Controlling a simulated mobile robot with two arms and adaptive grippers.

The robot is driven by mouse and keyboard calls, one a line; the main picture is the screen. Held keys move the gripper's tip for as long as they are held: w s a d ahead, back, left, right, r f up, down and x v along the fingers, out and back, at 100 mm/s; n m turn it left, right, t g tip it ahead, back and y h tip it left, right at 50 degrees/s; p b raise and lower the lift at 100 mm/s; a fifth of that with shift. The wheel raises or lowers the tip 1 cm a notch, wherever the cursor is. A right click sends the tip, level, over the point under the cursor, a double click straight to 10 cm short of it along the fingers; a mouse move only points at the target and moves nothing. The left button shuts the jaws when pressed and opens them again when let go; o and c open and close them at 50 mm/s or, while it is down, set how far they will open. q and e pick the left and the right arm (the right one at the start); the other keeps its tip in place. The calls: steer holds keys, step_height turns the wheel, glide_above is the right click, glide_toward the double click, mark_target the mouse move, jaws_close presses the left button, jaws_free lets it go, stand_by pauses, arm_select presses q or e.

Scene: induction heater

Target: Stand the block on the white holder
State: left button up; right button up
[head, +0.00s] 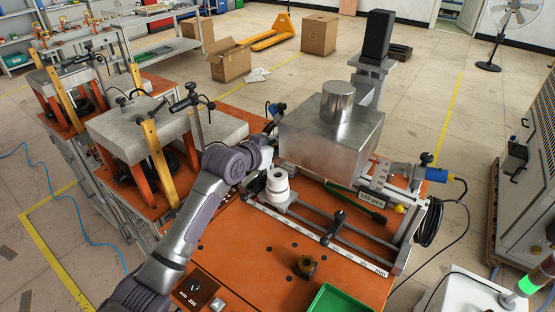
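The white holder (278,185) is a round, stepped white piece with a dark opening in its top. It stands on the slide rail in front of the large metal box. A small brown-gold block (306,267) sits on the orange table (237,262), nearer to me and apart from the holder. My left arm reaches in from the lower left. Its gripper (268,150) is just behind and left of the holder, beside the metal box. Its fingers are too small and partly hidden to tell open from shut. My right gripper is not in view.
The silver metal box (330,145) with a cylinder on top stands behind the holder. Rails and a ruler strip (318,240) run right of the holder. A green tray (335,301) lies at the front edge. A button box (195,291) is front left. Orange tabletop around the block is clear.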

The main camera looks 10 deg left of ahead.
mark_target(278, 164)
arm_select(q)
steer(key=shift+f, duration=0.8)
step_height(278, 164, down, 3)
steer(key=shift+f+p, duration=0.2)
steer(key=shift+p, duration=0.2)
steer(key=shift+f, duration=0.3)
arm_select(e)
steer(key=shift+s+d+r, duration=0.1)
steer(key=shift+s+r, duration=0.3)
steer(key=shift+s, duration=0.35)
arm_select(q)
steer(key=shift+f, duration=0.15)
steer(key=o, duration=1.2)
steer(key=shift+o, duration=0.2)
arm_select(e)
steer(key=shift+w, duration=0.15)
